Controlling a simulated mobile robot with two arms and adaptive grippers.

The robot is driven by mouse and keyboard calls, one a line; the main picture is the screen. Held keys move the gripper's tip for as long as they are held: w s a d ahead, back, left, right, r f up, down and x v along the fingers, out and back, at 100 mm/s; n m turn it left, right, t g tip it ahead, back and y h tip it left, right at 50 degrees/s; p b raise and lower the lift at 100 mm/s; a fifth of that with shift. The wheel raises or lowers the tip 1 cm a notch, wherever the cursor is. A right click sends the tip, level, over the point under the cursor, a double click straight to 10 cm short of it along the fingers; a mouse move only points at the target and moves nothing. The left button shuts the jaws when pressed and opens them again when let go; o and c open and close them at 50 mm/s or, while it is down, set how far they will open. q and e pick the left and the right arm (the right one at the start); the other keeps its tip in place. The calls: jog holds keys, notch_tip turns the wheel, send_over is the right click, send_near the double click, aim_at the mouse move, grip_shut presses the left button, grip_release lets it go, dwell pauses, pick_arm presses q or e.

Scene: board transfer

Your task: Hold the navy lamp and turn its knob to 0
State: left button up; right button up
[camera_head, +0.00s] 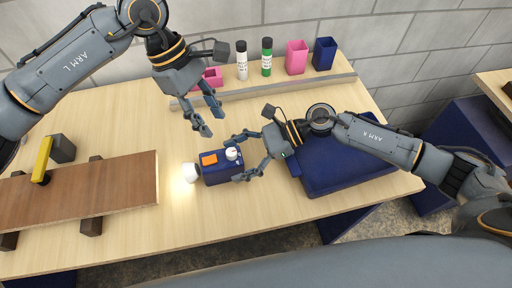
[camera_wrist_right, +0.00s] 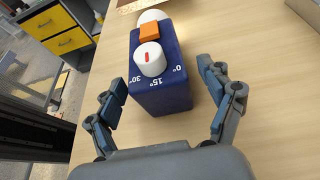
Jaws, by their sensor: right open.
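The navy lamp (camera_head: 222,172) lies on the wooden table, with a lit white bulb (camera_head: 190,173) at its left end. An orange block (camera_head: 209,160) and a white knob (camera_head: 231,153) are on its top. My right gripper (camera_head: 235,160) is open at the lamp's knob end, one finger toward each side, with gaps visible in the wrist view. My left gripper (camera_head: 213,124) is open and empty, above and behind the lamp.
A navy panel (camera_head: 340,165) lies right, under my right arm. Behind a rail (camera_head: 270,89) stand bottles (camera_head: 242,62) and pink and navy cups (camera_head: 296,57).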

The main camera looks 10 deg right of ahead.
aim_at(231, 152)
jog(key=shift+x, duration=2.3)
jog(key=c, duration=1.3)
pick_arm(q)
jog(key=shift+o, duration=1)
pick_arm(e)
jog(key=shift+d, duration=0.1)
pick_arm(q)
jog(key=s+d+r+n+t+y, duration=0.2)
jog(key=s+d+r+n+y, duration=0.1)
jog(key=f, duration=1.2)
jog(key=shift+w+d+f, duration=0.1)
jog(key=shift+w+d, duration=0.05)
jog(key=shift+w, duration=0.1)
